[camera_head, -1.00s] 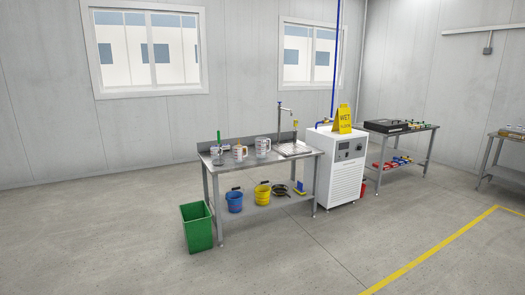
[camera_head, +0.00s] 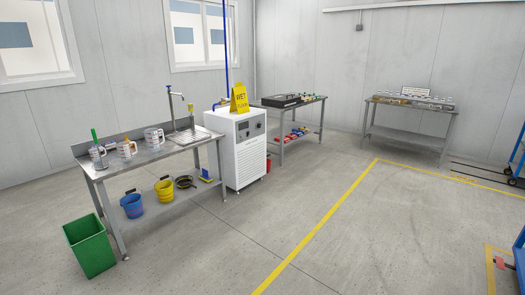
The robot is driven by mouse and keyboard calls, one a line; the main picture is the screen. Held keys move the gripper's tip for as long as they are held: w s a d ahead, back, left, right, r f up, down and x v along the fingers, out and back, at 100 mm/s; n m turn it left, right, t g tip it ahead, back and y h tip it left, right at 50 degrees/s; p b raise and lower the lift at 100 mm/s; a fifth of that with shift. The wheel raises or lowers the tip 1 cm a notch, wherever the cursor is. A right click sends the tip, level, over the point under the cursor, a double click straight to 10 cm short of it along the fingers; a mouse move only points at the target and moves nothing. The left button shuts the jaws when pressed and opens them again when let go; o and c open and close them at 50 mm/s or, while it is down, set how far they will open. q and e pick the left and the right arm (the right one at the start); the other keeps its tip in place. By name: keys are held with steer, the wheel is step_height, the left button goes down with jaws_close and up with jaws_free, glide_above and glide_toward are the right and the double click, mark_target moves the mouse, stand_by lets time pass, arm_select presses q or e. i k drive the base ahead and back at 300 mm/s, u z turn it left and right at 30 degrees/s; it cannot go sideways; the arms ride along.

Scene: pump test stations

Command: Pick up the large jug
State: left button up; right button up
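Three clear measuring jugs with red markings stand in a row on the metal sink table (camera_head: 160,153). The left jug (camera_head: 98,157) has a green-handled tool in it. The middle jug (camera_head: 127,149) has something yellow-orange at its top. The right jug (camera_head: 154,139) stands nearest the sink and looks the widest; at this distance I cannot be sure which is the large one. Neither of my grippers is in view.
A green bin (camera_head: 90,247) stands at the table's front left. A blue bucket (camera_head: 132,205) and a yellow bucket (camera_head: 164,190) sit on the lower shelf. A white cabinet (camera_head: 238,150) with a yellow wet-floor sign (camera_head: 239,98) stands right of the table. The floor in front is clear.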

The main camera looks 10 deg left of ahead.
mark_target(152, 136)
steer(key=z, duration=0.25)
steer(key=i, duration=2.4)
steer(key=u, duration=0.15)
steer(key=i, duration=2.1)
steer(key=u, duration=1.4)
steer(key=i, duration=1.45)
steer(key=u, duration=0.6)
